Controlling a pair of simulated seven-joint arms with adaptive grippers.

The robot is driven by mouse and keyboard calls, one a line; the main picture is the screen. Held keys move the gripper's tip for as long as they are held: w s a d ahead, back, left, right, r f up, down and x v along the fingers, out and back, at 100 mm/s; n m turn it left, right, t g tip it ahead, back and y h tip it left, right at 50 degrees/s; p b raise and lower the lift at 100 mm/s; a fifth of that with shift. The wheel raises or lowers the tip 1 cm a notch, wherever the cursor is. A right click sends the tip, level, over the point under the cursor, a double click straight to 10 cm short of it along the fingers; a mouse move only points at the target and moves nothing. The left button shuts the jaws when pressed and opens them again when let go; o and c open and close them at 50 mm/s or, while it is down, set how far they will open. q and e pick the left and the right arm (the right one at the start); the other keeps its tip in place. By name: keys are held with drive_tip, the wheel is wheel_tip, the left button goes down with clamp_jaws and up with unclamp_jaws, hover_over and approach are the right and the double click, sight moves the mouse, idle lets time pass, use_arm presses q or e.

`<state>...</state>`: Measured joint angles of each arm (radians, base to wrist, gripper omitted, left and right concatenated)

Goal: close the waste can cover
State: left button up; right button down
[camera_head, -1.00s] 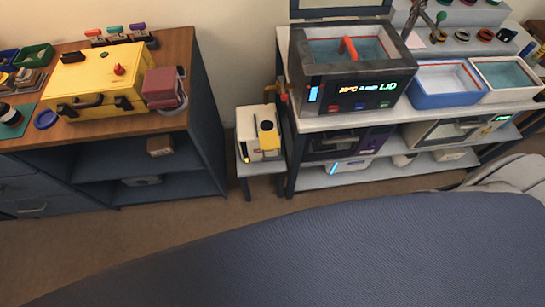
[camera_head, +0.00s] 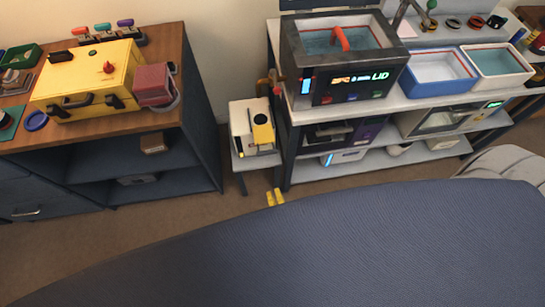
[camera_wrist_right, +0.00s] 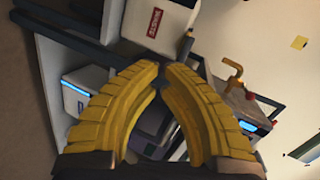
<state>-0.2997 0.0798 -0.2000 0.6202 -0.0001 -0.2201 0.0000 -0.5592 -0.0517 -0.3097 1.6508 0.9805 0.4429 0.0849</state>
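The likely waste can is a white box (camera_head: 240,122) on a small stool between the two benches, with a dark round opening and a yellow flap (camera_head: 263,131) on top. I cannot tell for sure whether the flap is its cover. My right gripper (camera_head: 275,197) shows only its yellow fingertips, in front of and below the stool, apart from the box. In the right wrist view the fingers (camera_wrist_right: 164,74) curve together with their tips nearly meeting and nothing seen between them. A white box with a red label (camera_wrist_right: 157,22) lies beyond them. My left gripper is not in view.
The wooden bench (camera_head: 180,50) at left carries a yellow case (camera_head: 85,80) and a red device (camera_head: 155,85). The right bench holds a bath with a lit display (camera_head: 345,85) and a brass tap (camera_wrist_right: 234,76) beside it. Brown floor (camera_head: 170,215) is free before the stool.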

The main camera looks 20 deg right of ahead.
wheel_tip(320, 180, up, 5)
drive_tip(key=d+m+h, duration=0.1)
drive_tip(key=m+h, duration=0.1)
drive_tip(key=m, duration=0.1)
drive_tip(key=x, duration=1.4)
drive_tip(key=shift+w+r, duration=0.15)
drive_tip(key=shift+w, duration=0.2)
drive_tip(key=shift+a, duration=0.1)
